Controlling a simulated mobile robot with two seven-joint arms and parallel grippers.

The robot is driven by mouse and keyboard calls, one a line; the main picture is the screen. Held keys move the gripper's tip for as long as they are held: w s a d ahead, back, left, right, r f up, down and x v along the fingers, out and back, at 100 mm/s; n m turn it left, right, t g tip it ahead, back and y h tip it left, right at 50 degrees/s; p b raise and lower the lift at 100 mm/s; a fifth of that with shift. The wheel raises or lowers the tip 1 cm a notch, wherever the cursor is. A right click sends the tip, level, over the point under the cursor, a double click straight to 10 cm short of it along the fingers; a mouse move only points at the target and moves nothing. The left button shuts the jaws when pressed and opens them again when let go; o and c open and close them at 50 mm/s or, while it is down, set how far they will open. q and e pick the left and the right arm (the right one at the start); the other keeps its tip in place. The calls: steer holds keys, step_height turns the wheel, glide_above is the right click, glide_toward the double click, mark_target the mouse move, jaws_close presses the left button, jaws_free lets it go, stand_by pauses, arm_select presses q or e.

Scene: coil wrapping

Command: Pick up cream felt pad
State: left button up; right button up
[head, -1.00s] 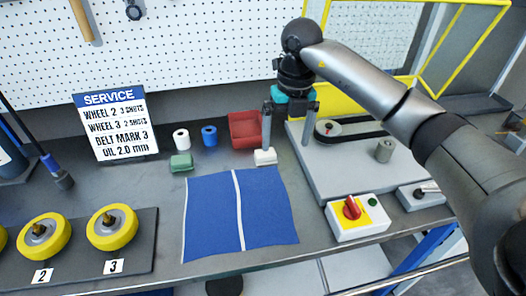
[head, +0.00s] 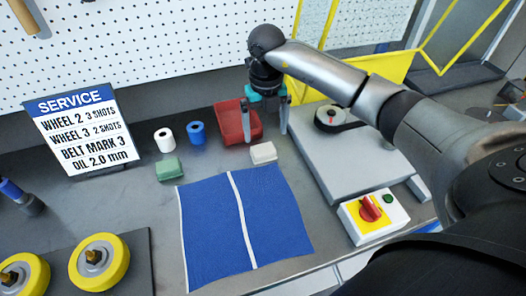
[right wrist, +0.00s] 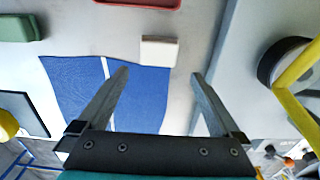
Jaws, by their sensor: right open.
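The cream felt pad (head: 263,153) is a small pale block lying on the grey bench, just behind the blue cloth (head: 207,222). In the right wrist view the pad (right wrist: 159,52) lies beyond the open jaws, between the lines of the two fingers. My right gripper (head: 265,136) is open and empty, pointing down just behind the pad in the head view. It also shows in the right wrist view (right wrist: 159,73), fingers wide apart. I cannot tell its exact height above the bench. My left gripper is not in view.
A green block (head: 169,168), a white roll (head: 164,139), a blue roll (head: 197,134) and a red tray (head: 229,125) stand near the pad. A grey machine plate (head: 345,160) and a switch box (head: 373,213) are at the right. Yellow wheels (head: 99,262) are front left.

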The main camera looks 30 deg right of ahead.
mark_target(264, 148)
steer(key=shift+f, duration=1)
steer(key=f, duration=0.2)
steer(key=w+f, duration=0.1)
steer(key=f, duration=0.1)
steer(key=shift+f, duration=0.4)
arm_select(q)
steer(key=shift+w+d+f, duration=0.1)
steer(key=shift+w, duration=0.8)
arm_select(e)
steer(key=shift+c, duration=0.2)
steer(key=c, duration=0.3)
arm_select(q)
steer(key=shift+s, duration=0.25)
arm_select(e)
steer(key=c, duration=0.8)
steer(key=shift+r, duration=0.15)
